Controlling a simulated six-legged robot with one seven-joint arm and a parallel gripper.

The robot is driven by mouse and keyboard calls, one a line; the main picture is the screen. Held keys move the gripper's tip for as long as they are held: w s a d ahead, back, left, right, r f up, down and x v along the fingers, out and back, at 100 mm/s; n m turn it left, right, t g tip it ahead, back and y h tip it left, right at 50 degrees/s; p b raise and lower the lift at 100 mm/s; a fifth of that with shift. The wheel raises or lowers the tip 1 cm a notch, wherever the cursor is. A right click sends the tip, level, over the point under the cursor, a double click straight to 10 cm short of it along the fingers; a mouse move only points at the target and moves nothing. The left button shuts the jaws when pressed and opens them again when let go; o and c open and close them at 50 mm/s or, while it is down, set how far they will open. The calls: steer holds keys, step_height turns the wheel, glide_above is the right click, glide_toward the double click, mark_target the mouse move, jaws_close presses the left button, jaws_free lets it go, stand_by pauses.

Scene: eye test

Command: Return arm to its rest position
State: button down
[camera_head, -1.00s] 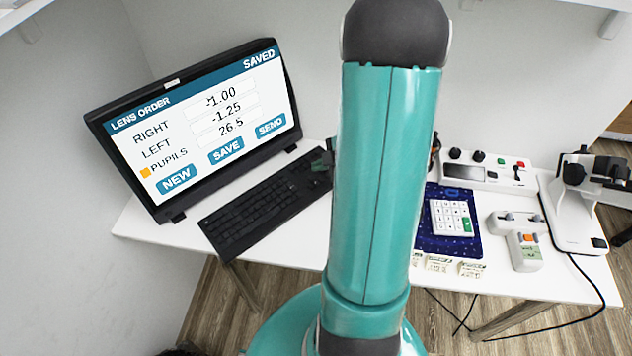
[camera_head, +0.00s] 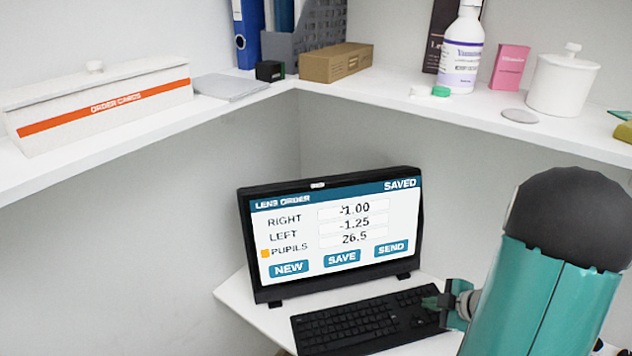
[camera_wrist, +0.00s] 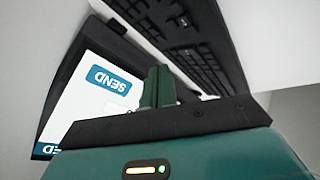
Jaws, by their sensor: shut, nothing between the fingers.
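My gripper (camera_head: 438,303) is at the right end of the black keyboard (camera_head: 350,325) in the head view. In the wrist view its two green fingers (camera_wrist: 158,86) are together with nothing between them. The keyboard also shows in the wrist view (camera_wrist: 170,30), beyond the fingers. I cannot tell whether the fingertips touch it. My teal arm fills the lower right of the head view. The monitor (camera_head: 335,235) stands behind the keyboard and reads "LENS ORDER", "SAVED", right -1.00, left -1.25, pupils 26.5.
The white desk (camera_head: 240,300) holds the monitor and keyboard. Above it a corner shelf (camera_head: 400,92) carries a white order cards box (camera_head: 100,105), a cardboard box (camera_head: 335,62), a pump bottle (camera_head: 462,50), a pink box (camera_head: 509,67) and a lidded white jar (camera_head: 563,84).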

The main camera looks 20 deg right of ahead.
steer(key=w+r+m+t+h, duration=0.1)
steer(key=w+r+m+h, duration=0.35)
steer(key=r, duration=0.65)
steer(key=w+a+r+m+h, duration=0.1)
steer(key=a+r+m+h, duration=0.3)
steer(key=r, duration=0.5)
steer(key=s+a+r+m+g+y, duration=0.2)
steer(key=s+a, duration=0.5)
steer(key=a, duration=0.4)
steer(key=s+a+r+m+g+y, duration=0.2)
steer(key=s+a, duration=0.6)
steer(key=a, duration=0.4)
steer(key=shift+a+r+y, duration=0.2)
steer(key=shift+a+y, duration=0.1)
steer(key=shift+y, duration=0.45)
steer(key=shift+s+d+m, duration=0.1)
steer(key=shift+d+m, duration=0.05)
steer(key=shift+m, duration=0.1)
